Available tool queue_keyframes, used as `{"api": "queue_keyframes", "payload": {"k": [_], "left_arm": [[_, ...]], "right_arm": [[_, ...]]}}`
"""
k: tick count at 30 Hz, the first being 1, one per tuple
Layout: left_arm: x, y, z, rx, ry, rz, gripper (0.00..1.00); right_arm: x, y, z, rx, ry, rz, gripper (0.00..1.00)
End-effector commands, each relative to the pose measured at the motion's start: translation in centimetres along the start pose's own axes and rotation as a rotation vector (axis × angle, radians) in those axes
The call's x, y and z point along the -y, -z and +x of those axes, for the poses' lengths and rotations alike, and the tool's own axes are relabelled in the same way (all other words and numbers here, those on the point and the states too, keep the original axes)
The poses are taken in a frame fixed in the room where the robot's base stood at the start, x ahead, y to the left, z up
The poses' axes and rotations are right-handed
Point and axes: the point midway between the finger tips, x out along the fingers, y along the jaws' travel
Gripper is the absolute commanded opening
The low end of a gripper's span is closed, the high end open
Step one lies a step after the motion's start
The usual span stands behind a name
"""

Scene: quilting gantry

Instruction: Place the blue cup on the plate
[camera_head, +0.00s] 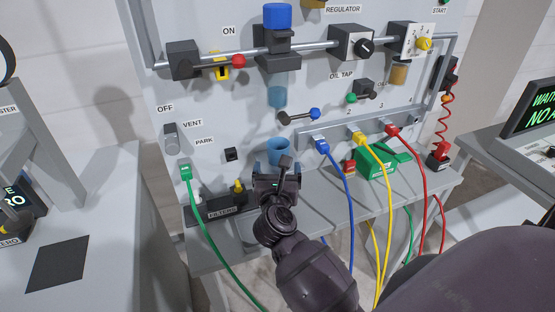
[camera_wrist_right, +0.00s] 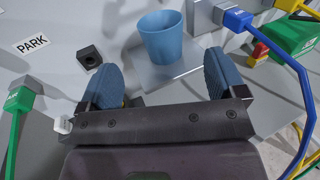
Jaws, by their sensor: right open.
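The blue cup (camera_head: 279,147) is upright in front of the panel, below a faint blue cylinder. In the right wrist view the cup (camera_wrist_right: 163,40) shows whole, with its open rim up. A square light-grey plate (camera_wrist_right: 188,66) lies under or just behind its base; I cannot tell whether they touch. My right gripper (camera_head: 279,170) is open, its fingers pointing toward the cup. In the right wrist view its two blue-padded fingers (camera_wrist_right: 162,80) are wide apart with nothing between them, and the cup is beyond the tips. My left gripper is out of view.
A blue cable plug (camera_head: 321,146), yellow and red plugs, and their hanging cables are right of the cup. A green box (camera_head: 376,162) sits on the shelf at right. A black filter tray (camera_head: 221,205) and green cable (camera_head: 207,239) are at left. A small black block (camera_wrist_right: 90,56) is on the panel.

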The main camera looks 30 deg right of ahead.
Motion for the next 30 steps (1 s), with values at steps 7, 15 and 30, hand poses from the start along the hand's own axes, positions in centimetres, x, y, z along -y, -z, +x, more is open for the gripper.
{"api": "queue_keyframes", "payload": {"k": [7,15,30], "left_arm": [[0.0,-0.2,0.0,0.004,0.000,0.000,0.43],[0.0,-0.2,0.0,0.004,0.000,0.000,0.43],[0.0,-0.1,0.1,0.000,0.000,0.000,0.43]], "right_arm": [[0.2,0.0,-1.5,0.025,-0.004,-0.055,0.90],[1.2,0.4,-4.0,0.260,-0.071,-0.656,0.90],[1.5,10.7,-12.8,0.710,-0.399,-2.127,0.90]]}}
